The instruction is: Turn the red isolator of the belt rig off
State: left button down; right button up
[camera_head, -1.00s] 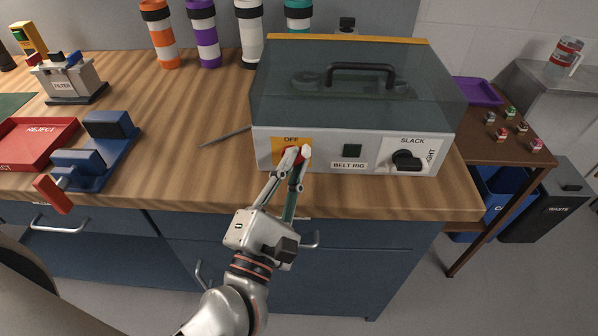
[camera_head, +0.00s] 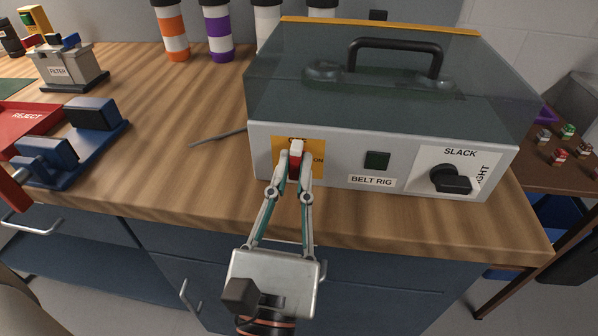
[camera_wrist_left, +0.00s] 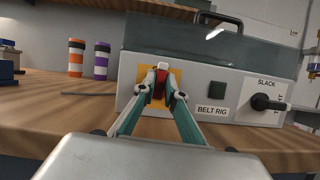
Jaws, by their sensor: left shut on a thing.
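The belt rig (camera_head: 336,152) is a grey box with a tinted clear lid and a black carry handle on the workbench. Its red isolator (camera_head: 296,159) is on a yellow plate (camera_head: 281,159) at the front left. The isolator stands about upright, its pale tip at the partly covered OFF lettering; ON shows to its right. My left gripper (camera_head: 294,178) is shut on the isolator from the front, a finger on each side. The left wrist view shows the red isolator (camera_wrist_left: 159,87) between the fingertips, upright, against the yellow plate (camera_wrist_left: 142,74). My right gripper is not in view.
A dark square button (camera_head: 377,160) and a black SLACK knob (camera_head: 451,179) are on the same front panel. A thin grey rod (camera_head: 217,137) lies to the left. A blue fixture (camera_head: 70,140) and red REJECT tray (camera_head: 35,118) stand further left.

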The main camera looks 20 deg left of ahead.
pick_arm(q)
jog(key=shift+n, duration=0.5)
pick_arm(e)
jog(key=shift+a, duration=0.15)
pick_arm(q)
jog(key=shift+y, duration=0.4)
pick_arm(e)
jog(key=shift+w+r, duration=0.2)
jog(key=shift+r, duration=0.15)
pick_arm(q)
jog(key=c, duration=2.1)
grip_release()
jog(key=shift+c, duration=0.2)
jog(key=shift+o, duration=0.3)
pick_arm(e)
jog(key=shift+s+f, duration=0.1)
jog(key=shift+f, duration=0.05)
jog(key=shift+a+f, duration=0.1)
pick_arm(q)
jog(key=v, duration=1.2)
jog(key=shift+r, duration=0.1)
